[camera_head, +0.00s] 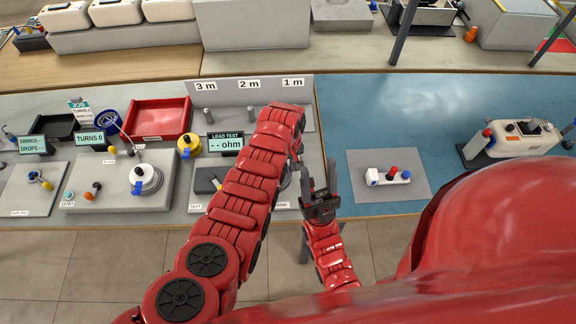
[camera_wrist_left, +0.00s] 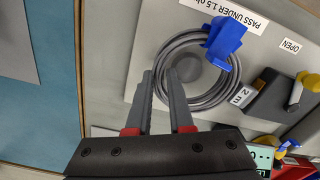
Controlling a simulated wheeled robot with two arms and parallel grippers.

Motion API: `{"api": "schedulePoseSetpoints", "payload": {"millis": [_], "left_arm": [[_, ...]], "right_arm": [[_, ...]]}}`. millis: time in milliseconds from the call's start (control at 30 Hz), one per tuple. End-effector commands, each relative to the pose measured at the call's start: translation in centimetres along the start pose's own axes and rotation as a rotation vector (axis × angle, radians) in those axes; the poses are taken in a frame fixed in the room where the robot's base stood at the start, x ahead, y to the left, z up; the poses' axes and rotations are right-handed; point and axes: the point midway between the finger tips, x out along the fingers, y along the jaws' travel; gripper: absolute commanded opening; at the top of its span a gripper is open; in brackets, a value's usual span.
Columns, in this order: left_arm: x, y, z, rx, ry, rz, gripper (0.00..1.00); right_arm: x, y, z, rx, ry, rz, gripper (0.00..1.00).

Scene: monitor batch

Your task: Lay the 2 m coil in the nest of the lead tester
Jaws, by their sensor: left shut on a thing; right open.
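The 2 m coil is a grey ring of cable with a blue clip and a "2 m" tag, in the left wrist view (camera_wrist_left: 211,93). It is over the grey plate of the lead tester (camera_wrist_left: 133,95); I cannot tell whether it rests fully in the nest. My left gripper (camera_wrist_left: 160,74) is shut on the near side of the coil's ring. The lead tester's display (camera_head: 225,142) reads "-- ohm". My right gripper (camera_head: 319,180) is open and empty, just right of the tester.
Behind the tester, a grey rack (camera_head: 250,90) is marked 3 m, 2 m and 1 m. A red tray (camera_head: 158,118) stands behind.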

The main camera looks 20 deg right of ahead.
Motion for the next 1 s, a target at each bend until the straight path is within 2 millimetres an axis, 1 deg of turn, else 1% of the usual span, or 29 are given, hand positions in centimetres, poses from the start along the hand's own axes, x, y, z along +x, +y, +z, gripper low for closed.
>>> {"api": "schedulePoseSetpoints", "payload": {"millis": [33, 133, 567, 933, 967, 1000], "left_arm": [[0.8, 0.0, 0.0, -0.001, 0.0, 0.0, 0.0], [1.3, 0.0, -0.1, -0.001, 0.001, 0.0, 0.0], [1.4, 0.0, -0.1, -0.001, 0.001, 0.0, 0.0], [2.0, 0.0, -0.1, -0.001, 0.001, 0.0, 0.0], [2.0, 0.0, -0.1, -0.001, 0.001, 0.0, 0.21], [1.9, 0.0, -0.1, -0.001, 0.001, 0.0, 0.29]], "right_arm": [[-0.8, 0.0, 0.1, 0.0, 0.0, 0.0, 0.5], [-1.2, -0.1, 0.2, 0.0, 0.0, 0.0, 0.5], [-1.2, -0.1, 0.2, 0.0, 0.0, 0.0, 0.5], [-1.8, -0.1, 0.3, 0.0, 0.0, 0.0, 0.5], [-1.8, -0.1, 0.3, 0.0, 0.0, 0.0, 0.5], [-1.7, -0.1, 0.3, 0.0, 0.0, 0.0, 0.5]]}}
